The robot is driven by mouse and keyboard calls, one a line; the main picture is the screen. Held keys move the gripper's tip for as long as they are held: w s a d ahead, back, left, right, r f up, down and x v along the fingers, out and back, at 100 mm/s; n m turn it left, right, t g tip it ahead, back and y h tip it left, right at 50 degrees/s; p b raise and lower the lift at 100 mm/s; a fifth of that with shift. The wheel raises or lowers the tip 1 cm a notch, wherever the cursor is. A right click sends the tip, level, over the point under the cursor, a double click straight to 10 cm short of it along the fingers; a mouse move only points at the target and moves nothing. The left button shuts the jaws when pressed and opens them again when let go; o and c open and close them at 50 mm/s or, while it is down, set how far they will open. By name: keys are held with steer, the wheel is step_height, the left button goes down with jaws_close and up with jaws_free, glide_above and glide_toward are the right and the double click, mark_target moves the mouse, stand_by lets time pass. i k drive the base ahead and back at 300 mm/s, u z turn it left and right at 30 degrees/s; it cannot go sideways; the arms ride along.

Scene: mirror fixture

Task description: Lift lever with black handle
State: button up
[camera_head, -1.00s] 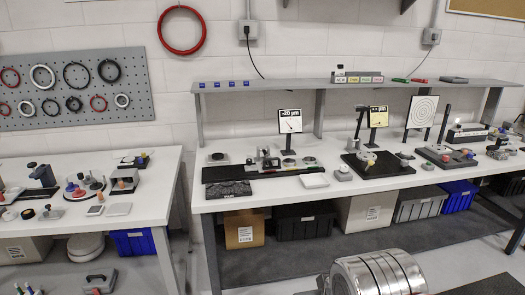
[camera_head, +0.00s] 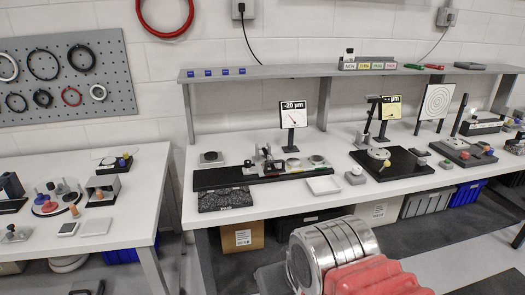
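Two upright dark sticks on the right bench could be the lever with black handle; I cannot tell which. One is a slanted black stick (camera_head: 459,115) rising from a dark base (camera_head: 447,150) with a red and a blue knob near it. The other is a thinner dark stick (camera_head: 370,116) at the back of a black plate (camera_head: 401,167) that carries a round pale part (camera_head: 379,154). Both are small, and their joints are not clear. My gripper is not in view. Only a silver cylindrical link and a red part of mine show at the bottom.
The white bench (camera_head: 290,211) holds a long black rail (camera_head: 225,177) and a dial sign (camera_head: 293,115). A grey shelf (camera_head: 290,72) runs above it. Bins, including a blue one (camera_head: 468,195), stand below. A second white bench (camera_head: 142,176) is at left, across a gap.

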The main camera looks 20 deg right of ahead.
mark_target(273, 170)
steer(key=u, duration=0.15)
steer(key=i, duration=1.1)
steer(key=u, duration=0.2)
